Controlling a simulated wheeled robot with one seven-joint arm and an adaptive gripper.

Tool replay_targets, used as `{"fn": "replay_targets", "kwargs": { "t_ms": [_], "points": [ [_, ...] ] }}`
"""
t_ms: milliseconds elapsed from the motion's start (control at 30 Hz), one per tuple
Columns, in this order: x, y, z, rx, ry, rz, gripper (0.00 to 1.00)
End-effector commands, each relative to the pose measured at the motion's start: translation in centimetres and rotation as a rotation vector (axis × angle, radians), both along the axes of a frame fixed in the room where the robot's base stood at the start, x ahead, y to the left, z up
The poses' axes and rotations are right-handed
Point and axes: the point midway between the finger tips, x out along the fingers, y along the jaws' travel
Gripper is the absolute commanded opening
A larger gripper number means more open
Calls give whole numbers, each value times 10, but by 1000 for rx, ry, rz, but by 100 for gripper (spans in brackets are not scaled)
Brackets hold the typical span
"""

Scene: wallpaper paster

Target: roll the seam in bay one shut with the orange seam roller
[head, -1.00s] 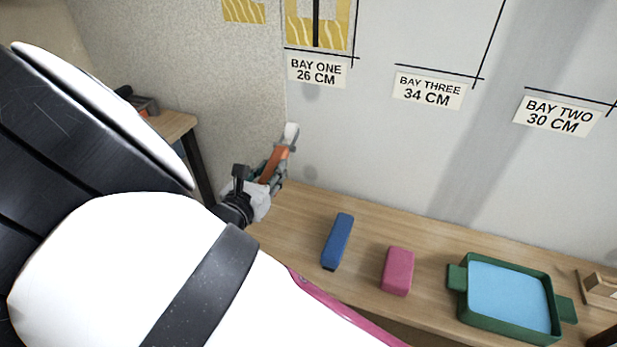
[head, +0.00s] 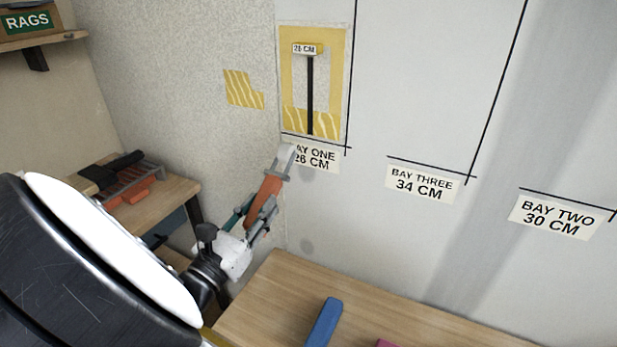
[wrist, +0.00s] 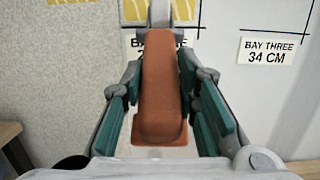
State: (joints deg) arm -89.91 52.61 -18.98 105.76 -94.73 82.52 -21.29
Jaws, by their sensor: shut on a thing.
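The orange seam roller (head: 265,198) is held in my gripper (head: 262,210), handle slanting up and its pale head (head: 286,155) uppermost. In the wrist view the orange handle (wrist: 162,85) lies between the two green-padded fingers (wrist: 166,100). Bay one's yellow-bordered panel (head: 343,75) is on the wall above, with a dark vertical seam (head: 310,100) down its middle and a small centimetre tag (head: 304,49) near the seam's top. The roller head overlaps the left of the bay one label (head: 318,157) in view, below the seam's lower end. I cannot tell whether it touches the wall.
A wooden bench (head: 275,290) runs below, with a blue block (head: 323,322) on it. Labels for bay three (head: 422,185) and bay two (head: 555,217) are to the right. A side table (head: 160,205) holds tools at left. The wall around the seam is clear.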

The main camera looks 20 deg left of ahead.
Motion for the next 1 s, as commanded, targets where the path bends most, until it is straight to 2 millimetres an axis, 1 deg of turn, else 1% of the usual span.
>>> {"fn": "replay_targets", "kwargs": {
  "t_ms": [67, 500, 600, 800, 1000],
  "points": [
    [-1, 0, 2, 0, 0, -1, 0],
    [46, -4, 0, 1, -1, -3, 0],
    [54, -4, 0, 1, 0, -1, 0],
    [64, -5, 1, 1, -1, -2, 0],
    [65, -5, 1, 1, -1, -1, 0]
  ]
}}
